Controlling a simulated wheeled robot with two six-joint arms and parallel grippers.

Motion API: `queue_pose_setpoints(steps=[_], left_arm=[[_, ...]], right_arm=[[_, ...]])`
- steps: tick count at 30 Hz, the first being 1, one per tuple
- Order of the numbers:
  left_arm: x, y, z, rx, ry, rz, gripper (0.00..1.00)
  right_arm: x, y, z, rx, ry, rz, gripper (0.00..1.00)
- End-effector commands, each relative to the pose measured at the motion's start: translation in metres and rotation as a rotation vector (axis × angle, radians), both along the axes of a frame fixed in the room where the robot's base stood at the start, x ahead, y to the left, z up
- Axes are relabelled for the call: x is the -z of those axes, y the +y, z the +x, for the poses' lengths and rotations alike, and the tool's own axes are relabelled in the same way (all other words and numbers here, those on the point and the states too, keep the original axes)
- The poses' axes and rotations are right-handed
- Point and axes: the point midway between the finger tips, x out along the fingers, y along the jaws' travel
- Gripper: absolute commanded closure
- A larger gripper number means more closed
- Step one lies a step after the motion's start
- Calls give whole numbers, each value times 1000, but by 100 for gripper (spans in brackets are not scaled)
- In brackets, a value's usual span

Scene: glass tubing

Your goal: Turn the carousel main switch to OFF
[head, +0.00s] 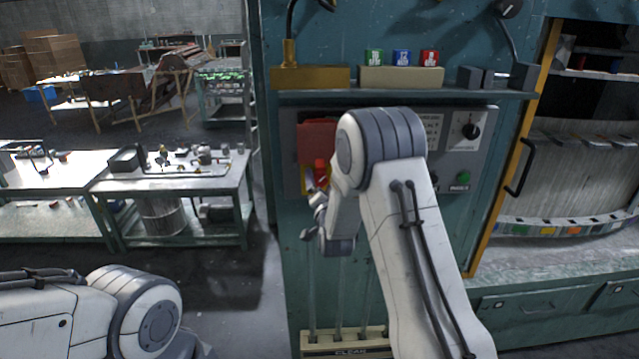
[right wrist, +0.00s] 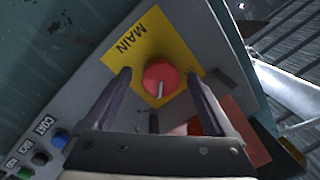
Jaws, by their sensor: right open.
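The main switch is a red round knob (right wrist: 161,80) on a yellow plate (right wrist: 137,48) marked MAIN. A pale pointer mark on the knob points toward the bottom of the right wrist view. The knob also shows in the head view (head: 320,169), partly hidden by my right arm. My right gripper (right wrist: 160,74) is open, with one finger on each side of the knob. Gaps show between the fingers and the knob, and I cannot tell how deep the fingers reach. It also shows at the panel in the head view (head: 312,205). My left gripper is out of view.
A red plate (head: 316,140) is above the knob on the grey panel. A black rotary knob (head: 471,131) and a green button (head: 464,177) are at the panel's right. Coloured buttons (right wrist: 60,139) show in the wrist view. A shelf (head: 400,95) juts out above.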

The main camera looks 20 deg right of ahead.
Motion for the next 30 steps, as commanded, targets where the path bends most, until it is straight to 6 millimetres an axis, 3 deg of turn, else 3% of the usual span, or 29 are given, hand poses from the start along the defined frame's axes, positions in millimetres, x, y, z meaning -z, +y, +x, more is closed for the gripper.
queue_pose_setpoints(steps=[1,7,17,30], left_arm=[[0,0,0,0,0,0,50],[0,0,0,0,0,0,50],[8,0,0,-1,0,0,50],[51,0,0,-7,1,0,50]], right_arm=[[0,0,0,0,0,0,19],[0,0,0,0,0,0,95],[1,0,-1,0,10,-41,97],[3,0,-1,0,96,-352,97]])
